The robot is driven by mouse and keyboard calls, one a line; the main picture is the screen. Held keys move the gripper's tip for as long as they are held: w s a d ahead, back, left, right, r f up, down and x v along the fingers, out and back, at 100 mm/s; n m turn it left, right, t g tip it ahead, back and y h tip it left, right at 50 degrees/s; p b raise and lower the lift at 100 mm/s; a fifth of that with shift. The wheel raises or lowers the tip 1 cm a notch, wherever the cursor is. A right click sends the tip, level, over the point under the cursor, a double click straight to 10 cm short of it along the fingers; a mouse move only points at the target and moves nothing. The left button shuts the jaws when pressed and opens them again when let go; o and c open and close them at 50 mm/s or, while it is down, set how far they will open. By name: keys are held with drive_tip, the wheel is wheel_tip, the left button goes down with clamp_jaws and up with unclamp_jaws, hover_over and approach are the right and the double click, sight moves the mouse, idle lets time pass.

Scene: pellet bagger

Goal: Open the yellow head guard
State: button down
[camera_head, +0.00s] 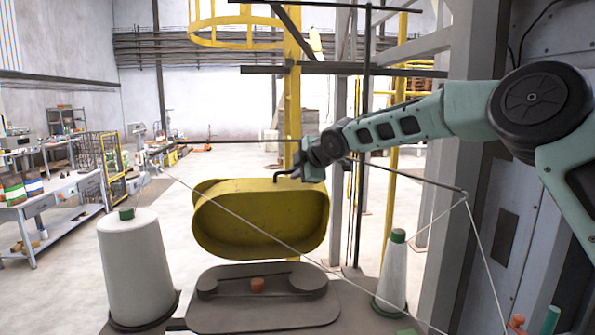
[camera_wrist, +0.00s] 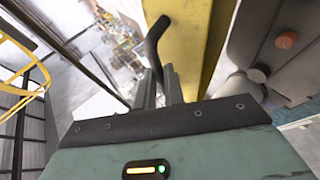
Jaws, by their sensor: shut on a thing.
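The yellow head guard (camera_head: 275,228) is a long, rounded, shallow cover. In the head view it stands raised and tilted behind the grey head plate (camera_head: 262,318), which lies uncovered. My gripper (camera_head: 298,172) is at the guard's upper right edge, shut on its dark bent handle (camera_head: 281,177). In the wrist view the handle (camera_wrist: 153,48) rises from between my two fingers (camera_wrist: 160,88), beside the yellow guard wall (camera_wrist: 190,40). The fingers partly hide the lower end of the handle.
A large white thread cone (camera_head: 135,265) stands left of the plate and a smaller cone (camera_head: 392,270) stands right. A thin white thread crosses in front of the guard. An orange knob (camera_head: 257,285) sits on the plate. A grey column (camera_head: 450,200) rises at right.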

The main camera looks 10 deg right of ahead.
drive_tip(key=shift+r, duration=0.15)
drive_tip(key=c, duration=1.5)
unclamp_jaws()
drive_tip(key=b+v, duration=0.7)
drive_tip(key=v, duration=1)
drive_tip(key=shift+d+r, duration=0.1)
drive_tip(key=shift+s, duration=0.15)
